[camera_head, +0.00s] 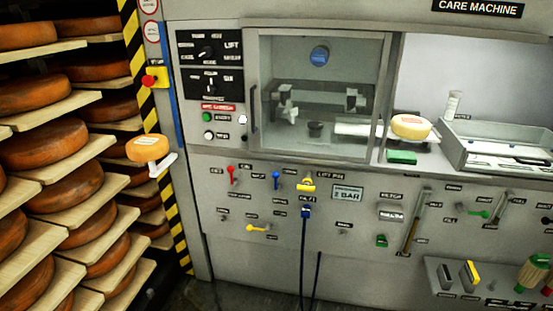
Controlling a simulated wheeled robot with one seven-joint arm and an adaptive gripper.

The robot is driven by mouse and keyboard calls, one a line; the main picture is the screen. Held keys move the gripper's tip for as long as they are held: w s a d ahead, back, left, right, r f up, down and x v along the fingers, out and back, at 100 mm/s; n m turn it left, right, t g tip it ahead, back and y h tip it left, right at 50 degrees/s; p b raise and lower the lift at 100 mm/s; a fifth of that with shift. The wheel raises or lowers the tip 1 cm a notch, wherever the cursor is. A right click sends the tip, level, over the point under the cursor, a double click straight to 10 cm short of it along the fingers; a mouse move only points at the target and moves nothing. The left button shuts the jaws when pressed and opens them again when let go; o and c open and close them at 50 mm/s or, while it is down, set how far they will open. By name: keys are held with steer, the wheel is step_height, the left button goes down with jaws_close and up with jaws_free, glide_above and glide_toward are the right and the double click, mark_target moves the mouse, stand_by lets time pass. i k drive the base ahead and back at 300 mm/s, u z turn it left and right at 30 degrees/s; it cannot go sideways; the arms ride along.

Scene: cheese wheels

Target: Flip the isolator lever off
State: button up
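The machine's lower front panel (310,250) carries several small coloured handles. A red lever (231,173) stands roughly upright at the upper left of this panel. A blue lever (276,179) is right of it, also roughly upright. A yellow handle (305,186) sits above a blue hose fitting (306,211). Another yellow lever (257,228) lies roughly level lower down. A green lever (478,213) lies roughly level at the right. The small labels are too blurred to tell which is the isolator lever. My gripper is not in view.
Racks of cheese wheels (45,144) on boards fill the left. Dark hoses hang before the panel. A bin ledge (480,290) juts out at lower right.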

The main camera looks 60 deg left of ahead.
mark_target(234, 181)
steer(key=u, duration=2.15)
steer(key=i, duration=0.25)
steer(key=z, duration=0.05)
